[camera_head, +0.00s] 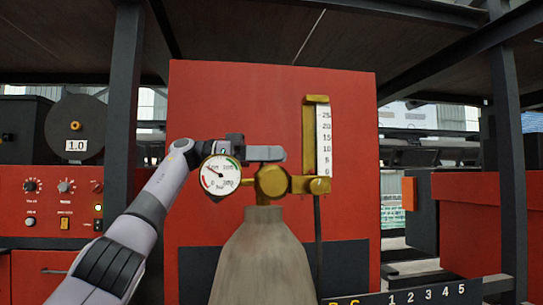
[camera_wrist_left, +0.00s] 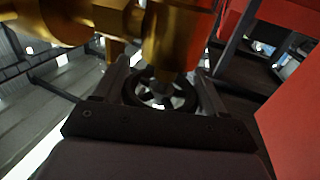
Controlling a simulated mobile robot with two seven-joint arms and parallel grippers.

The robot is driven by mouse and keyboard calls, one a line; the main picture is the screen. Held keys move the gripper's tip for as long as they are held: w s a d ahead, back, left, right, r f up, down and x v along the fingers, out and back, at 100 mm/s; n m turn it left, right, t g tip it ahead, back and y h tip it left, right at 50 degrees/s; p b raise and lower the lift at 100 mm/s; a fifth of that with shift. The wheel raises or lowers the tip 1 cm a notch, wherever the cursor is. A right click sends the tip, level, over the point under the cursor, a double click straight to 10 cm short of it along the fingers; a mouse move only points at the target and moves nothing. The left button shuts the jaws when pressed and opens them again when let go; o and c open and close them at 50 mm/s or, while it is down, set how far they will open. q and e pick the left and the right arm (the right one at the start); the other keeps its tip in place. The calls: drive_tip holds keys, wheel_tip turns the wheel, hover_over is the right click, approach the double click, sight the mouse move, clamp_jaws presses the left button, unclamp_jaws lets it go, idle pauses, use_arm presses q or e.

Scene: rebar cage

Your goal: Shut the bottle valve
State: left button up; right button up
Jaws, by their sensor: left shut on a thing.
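The grey gas bottle (camera_head: 262,262) stands upright in front of a red panel. On top is a brass valve body (camera_head: 271,181) with a round gauge (camera_head: 220,175) at its left and a flow tube (camera_head: 322,140) at its right. My left gripper (camera_head: 268,153) is just above the valve body, coming from the left. In the left wrist view, its two fingers grip a dark spoked handwheel (camera_wrist_left: 160,93) from both sides, below the brass stem. In the head view the fingers hide the wheel. My right gripper is not in view.
A red control box (camera_head: 50,205) with knobs and a reel (camera_head: 75,130) stand at the left. Dark posts (camera_head: 124,110) and overhead beams frame the space. A numbered strip (camera_head: 420,293) runs along the lower right.

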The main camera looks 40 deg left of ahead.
use_arm(q)
drive_tip(key=shift+r, duration=0.15)
drive_tip(key=o, duration=1)
drive_tip(key=shift+s, duration=0.1)
drive_tip(key=shift+v, duration=3.6)
